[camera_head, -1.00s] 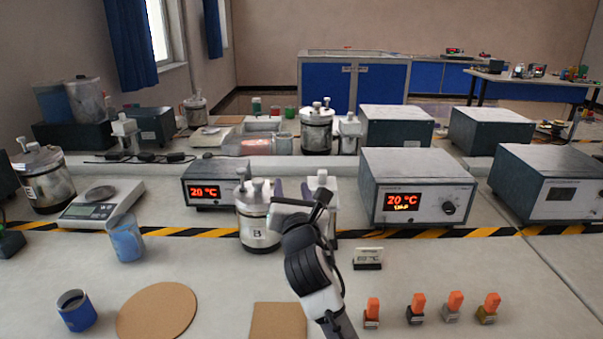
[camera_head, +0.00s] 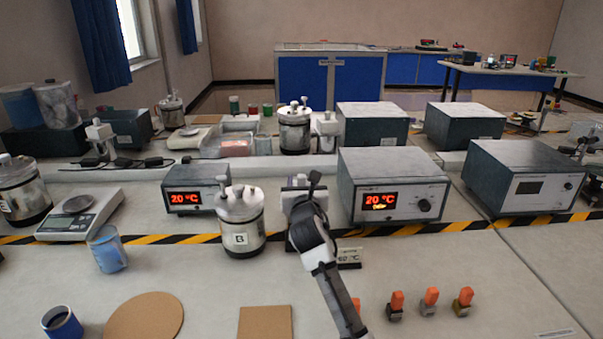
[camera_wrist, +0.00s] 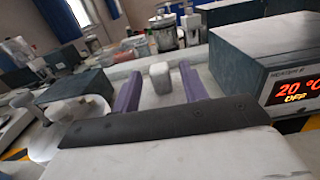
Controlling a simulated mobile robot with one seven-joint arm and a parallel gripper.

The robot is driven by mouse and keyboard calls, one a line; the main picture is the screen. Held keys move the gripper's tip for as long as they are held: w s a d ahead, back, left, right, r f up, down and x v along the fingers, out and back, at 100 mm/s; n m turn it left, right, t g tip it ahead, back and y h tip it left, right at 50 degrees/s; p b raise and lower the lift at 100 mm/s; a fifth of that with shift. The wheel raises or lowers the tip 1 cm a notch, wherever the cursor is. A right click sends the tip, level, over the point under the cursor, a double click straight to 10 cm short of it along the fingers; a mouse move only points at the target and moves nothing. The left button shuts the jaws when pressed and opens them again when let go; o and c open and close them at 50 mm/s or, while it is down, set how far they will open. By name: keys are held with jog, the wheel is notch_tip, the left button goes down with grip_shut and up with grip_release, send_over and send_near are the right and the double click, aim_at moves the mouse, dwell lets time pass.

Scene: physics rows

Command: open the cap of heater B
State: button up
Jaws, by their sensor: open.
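Heater B is the metal canister (camera_head: 240,238) marked with a B on its front, standing upright on the bench left of my gripper. Its pale cap (camera_head: 239,201) sits on top with several short knobs and looks closed. In the wrist view the knobbed cap (camera_wrist: 72,113) shows at the lower left, beside the fingers. My gripper (camera_wrist: 160,82) is open, with two purple fingers apart. A pale block-like knob (camera_wrist: 160,76) shows between or beyond them; I cannot tell its distance. In the head view my arm hides the fingertips.
A box with a 20 °C display (camera_head: 395,190) stands close on the right, and a smaller display box (camera_head: 194,188) behind the canister's left. A scale (camera_head: 80,214) and blue beaker (camera_head: 108,250) lie left. Orange-topped pieces (camera_head: 429,300) stand in front.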

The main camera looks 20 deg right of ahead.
jog(key=shift+x, duration=1.2)
jog(key=shift+c, duration=0.3)
grip_shut()
